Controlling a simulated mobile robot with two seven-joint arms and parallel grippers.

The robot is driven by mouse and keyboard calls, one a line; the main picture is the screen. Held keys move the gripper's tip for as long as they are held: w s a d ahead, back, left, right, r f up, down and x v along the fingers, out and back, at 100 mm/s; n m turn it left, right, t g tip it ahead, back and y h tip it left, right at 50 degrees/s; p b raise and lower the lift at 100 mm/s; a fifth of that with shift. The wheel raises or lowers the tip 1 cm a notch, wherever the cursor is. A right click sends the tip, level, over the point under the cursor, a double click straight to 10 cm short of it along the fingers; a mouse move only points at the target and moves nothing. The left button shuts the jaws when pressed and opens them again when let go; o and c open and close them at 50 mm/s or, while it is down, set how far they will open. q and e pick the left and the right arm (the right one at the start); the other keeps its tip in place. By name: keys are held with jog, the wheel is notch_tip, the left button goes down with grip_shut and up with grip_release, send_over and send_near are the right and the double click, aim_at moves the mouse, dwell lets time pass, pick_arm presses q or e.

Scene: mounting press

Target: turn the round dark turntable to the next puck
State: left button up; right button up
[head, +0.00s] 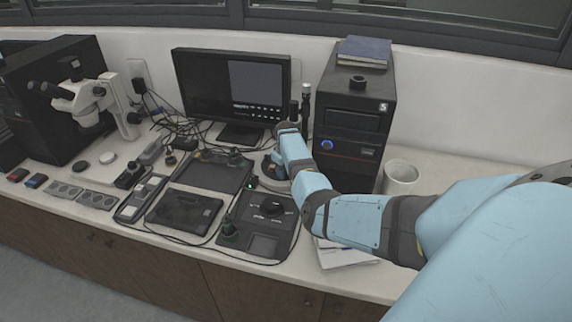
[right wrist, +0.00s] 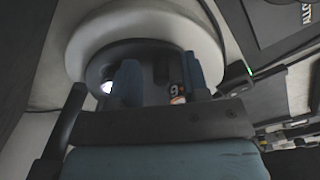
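The round dark turntable (right wrist: 98,70) fills the upper middle of the right wrist view, set in a wide pale round base (right wrist: 190,30). In the head view the pale base (head: 268,185) shows only in part behind my right arm. My right gripper (right wrist: 160,82) is over the turntable, its two dark blue fingers apart. A dark upright part (right wrist: 161,70) shows between the fingers; I cannot tell whether they touch it. An orange and white marked piece (right wrist: 177,92) lies near the right finger. A bright round spot (right wrist: 105,88) shows left of the left finger. My left gripper is out of view.
A monitor (head: 232,88) stands behind the turntable, and a black computer tower (head: 352,125) stands close on its right. A dark panel with a knob (head: 262,225) lies in front. A white cup (head: 400,176) and papers (head: 345,255) are to the right. A microscope (head: 90,98) stands far left.

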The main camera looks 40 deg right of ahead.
notch_tip(320, 180, up, 14)
dwell(0.6)
jog(key=shift+f, duration=0.1)
jog(key=shift+c, duration=0.4)
